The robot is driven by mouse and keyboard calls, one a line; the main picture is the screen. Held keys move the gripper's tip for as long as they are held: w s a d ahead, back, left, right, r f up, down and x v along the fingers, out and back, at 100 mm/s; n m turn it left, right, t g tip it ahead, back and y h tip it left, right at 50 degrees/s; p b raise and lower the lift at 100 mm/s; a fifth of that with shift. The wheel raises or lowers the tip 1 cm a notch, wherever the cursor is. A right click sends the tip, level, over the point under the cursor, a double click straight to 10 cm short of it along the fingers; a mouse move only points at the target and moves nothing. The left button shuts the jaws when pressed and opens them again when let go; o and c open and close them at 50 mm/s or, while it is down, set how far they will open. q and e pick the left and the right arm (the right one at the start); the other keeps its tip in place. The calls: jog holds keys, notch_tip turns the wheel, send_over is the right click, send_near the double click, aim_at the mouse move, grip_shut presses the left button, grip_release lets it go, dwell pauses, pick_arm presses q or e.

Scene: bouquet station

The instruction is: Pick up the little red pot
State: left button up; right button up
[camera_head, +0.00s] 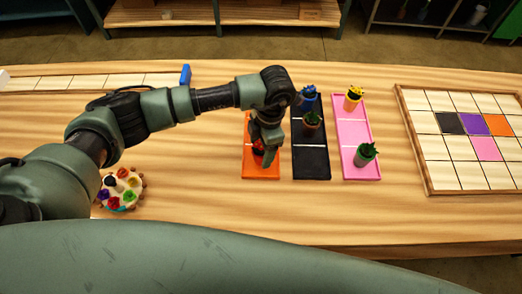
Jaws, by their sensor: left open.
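The little red pot (258,147) stands on the orange tray (262,173) left of centre on the table. My left gripper (262,156) points down over the pot, around or just in front of it, and hides much of it. Its jaws are open, and I cannot tell whether they touch the pot. My right gripper is not in view.
A tiled board (427,185) lies right; a round colourful item (121,188) sits left.

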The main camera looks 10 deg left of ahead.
pick_arm(q)
grip_shut()
